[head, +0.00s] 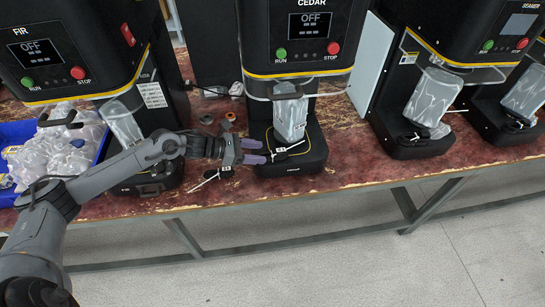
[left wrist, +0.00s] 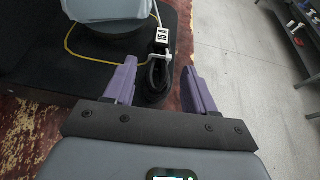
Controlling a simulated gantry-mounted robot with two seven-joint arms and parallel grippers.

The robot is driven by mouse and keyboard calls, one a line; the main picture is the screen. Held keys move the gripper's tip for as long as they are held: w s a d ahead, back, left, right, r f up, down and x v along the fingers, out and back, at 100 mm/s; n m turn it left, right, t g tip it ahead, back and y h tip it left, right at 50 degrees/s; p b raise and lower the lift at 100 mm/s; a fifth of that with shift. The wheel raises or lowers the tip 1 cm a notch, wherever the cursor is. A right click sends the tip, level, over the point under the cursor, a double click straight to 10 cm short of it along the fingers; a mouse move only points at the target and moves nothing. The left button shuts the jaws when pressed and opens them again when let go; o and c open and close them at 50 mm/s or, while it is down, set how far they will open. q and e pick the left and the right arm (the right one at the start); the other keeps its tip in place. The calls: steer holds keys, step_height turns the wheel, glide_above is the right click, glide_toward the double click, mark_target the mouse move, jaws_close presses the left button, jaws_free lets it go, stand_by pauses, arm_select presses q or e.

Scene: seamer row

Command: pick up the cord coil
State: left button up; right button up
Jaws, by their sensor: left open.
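The cord coil is a dark bundled cord with a white band or tag; in the left wrist view the coil (left wrist: 155,82) lies between and just past my open fingers, apart from both as far as I can tell. In the head view the coil (head: 284,151) shows small at the front of the black base of the CEDAR machine (head: 300,40). My left gripper (head: 264,151) is open, its purple fingers pointing right toward the coil; in the left wrist view the gripper (left wrist: 159,66) has nothing clamped. My right gripper is not in view.
A grey-white pouch (head: 290,115) stands on the CEDAR base behind the coil. A white cord (head: 208,181) lies near the worn red bench's front edge (head: 345,180). A blue bin (head: 103,150) of pouches is left. More machines stand at right, including SEAMER (head: 500,30).

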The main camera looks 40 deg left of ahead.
mark_target(273, 152)
arm_select(q)
steer(key=shift+x, duration=0.9)
steer(key=shift+b+x, duration=0.6)
steer(key=shift+x, duration=1.55)
steer(key=shift+r, duration=0.1)
steer(key=shift+a, duration=0.1)
steer(key=shift+c, duration=0.3)
steer(key=c, duration=0.8)
steer(key=shift+r, duration=0.15)
